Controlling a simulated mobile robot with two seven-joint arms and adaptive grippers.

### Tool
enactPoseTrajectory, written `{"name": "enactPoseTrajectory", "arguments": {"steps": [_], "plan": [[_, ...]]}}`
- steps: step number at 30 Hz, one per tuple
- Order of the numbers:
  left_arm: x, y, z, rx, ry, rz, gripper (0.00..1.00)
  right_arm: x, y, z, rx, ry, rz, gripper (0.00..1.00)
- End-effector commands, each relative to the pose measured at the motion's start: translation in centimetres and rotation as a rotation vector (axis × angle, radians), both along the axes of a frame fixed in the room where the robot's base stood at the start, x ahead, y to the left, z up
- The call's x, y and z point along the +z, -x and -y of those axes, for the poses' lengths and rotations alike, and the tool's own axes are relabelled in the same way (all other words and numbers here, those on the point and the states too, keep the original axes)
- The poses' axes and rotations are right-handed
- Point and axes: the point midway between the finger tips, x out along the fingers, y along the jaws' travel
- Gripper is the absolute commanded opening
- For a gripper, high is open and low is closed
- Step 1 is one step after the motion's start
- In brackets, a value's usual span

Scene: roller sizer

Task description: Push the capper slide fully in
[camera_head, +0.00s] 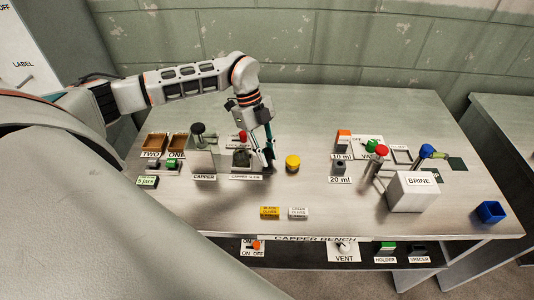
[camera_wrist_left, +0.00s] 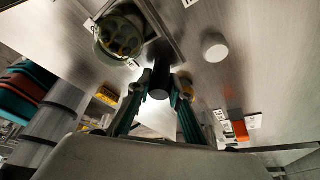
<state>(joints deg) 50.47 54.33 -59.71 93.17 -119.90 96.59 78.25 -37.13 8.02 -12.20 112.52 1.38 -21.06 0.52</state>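The capper slide shows in the head view by its label (camera_head: 246,177), with a dark square bed (camera_head: 241,158) just behind it, right of the grey capper (camera_head: 203,150). In the left wrist view a round jar-like piece (camera_wrist_left: 121,37) sits on the slide, and a dark cylindrical knob (camera_wrist_left: 160,78) sticks out from it. My left gripper (camera_head: 268,167) points down at the slide's right end. In the left wrist view its teal fingers (camera_wrist_left: 159,98) stand apart on both sides of the knob, with gaps visible. My right gripper is not in view.
A yellow round piece (camera_head: 292,162) stands just right of my left gripper. A red button (camera_head: 242,137) is behind the slide. The BRINE box (camera_head: 413,192) stands at the right.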

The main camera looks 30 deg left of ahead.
Motion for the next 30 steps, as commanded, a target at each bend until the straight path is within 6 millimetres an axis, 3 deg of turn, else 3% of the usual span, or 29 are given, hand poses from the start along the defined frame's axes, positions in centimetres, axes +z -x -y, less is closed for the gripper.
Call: {"name": "enactPoseTrajectory", "arguments": {"steps": [6,17,27,28,30], "plan": [[0.0,0.3,-0.5,0.001,0.0,-0.002,0.0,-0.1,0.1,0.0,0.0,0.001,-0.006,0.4],[0.1,3.8,-6.2,0.002,-0.002,-0.003,0.0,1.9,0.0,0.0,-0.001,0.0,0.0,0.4],[0.0,4.0,-6.5,0.0,0.0,0.001,0.0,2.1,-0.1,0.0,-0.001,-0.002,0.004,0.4],[0.0,4.0,-6.5,0.0,0.0,0.001,0.22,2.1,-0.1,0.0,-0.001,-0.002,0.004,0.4],[0.0,4.0,-6.5,0.0,0.0,0.001,0.38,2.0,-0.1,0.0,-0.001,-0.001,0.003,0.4]]}}
